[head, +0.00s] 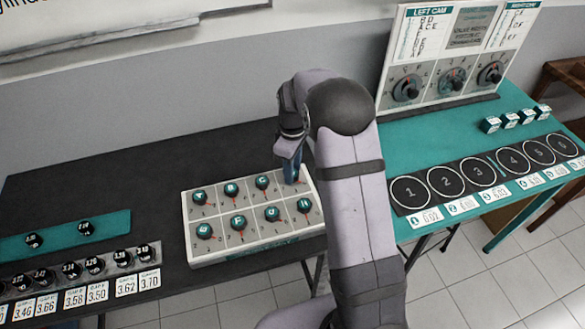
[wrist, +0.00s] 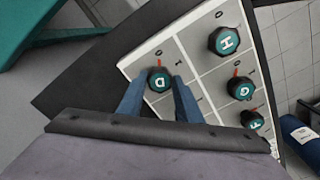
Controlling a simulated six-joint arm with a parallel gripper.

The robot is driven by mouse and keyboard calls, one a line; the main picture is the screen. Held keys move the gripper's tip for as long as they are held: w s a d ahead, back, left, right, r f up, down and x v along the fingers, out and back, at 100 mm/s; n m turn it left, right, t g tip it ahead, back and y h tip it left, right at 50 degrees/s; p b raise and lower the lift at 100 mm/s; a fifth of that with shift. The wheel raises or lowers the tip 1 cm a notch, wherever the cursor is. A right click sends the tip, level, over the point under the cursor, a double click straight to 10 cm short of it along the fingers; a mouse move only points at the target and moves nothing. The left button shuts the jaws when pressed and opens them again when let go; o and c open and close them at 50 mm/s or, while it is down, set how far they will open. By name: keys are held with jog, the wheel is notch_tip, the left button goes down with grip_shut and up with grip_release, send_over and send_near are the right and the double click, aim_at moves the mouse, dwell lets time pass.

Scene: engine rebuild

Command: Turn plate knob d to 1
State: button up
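Plate knob D (wrist: 160,80) is a round dark-green knob with a white letter and a red pointer mark. It sits in a corner cell of the white knob plate (wrist: 145,62). Its red mark points towards the printed 0, with the 1 to the right of that. My gripper (wrist: 160,84) has its two blue fingers on either side of knob D, with what look like narrow gaps. In the head view my gripper (head: 291,172) is down at the far right corner of the plate (head: 255,249) and hides knob D.
Knob H (wrist: 224,40) and knob G (wrist: 240,88) stand close by on the plate. Knobs A (head: 199,196), B (head: 231,188) and C (head: 262,183) share the far row. A teal table (head: 420,130) with a dial panel (head: 455,55) is at the right.

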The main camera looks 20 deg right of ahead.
jog(key=shift+m, duration=0.4)
jog(key=m, duration=1.1)
jog(key=shift+w+r, duration=0.1)
dwell(0.4)
jog(key=o, duration=1)
jog(key=shift+o, duration=0.2)
jog(key=shift+r+b, duration=1.1)
jog(key=shift+r, duration=2.55)
